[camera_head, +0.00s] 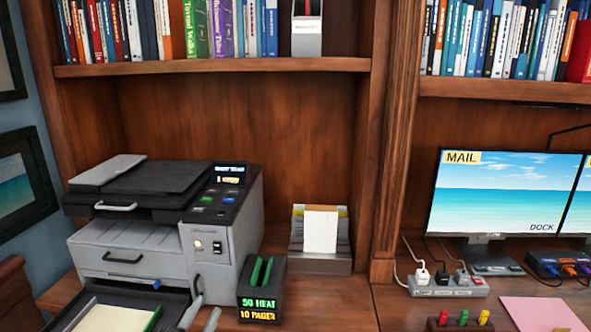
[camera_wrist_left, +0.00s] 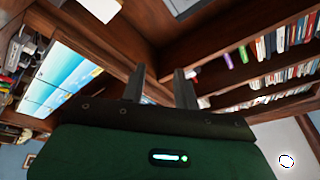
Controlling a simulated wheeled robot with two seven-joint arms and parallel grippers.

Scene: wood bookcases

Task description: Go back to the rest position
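My left gripper (camera_head: 206,306) shows only its two grey fingertips at the bottom edge of the head view. They are in front of the printer (camera_head: 150,225), close to its open lower tray (camera_head: 180,300); I cannot tell if they touch it. In the left wrist view my left gripper (camera_wrist_left: 159,76) has its two fingers well apart, with nothing held between them. My right gripper is in neither view.
A small dark box with a lit display (camera_head: 262,295) stands right of the fingertips. A paper holder (camera_head: 320,262), a power strip (camera_head: 447,286) and a monitor (camera_head: 500,200) are further right. Book-filled shelves (camera_head: 215,66) run above. A framed picture (camera_head: 22,185) hangs left.

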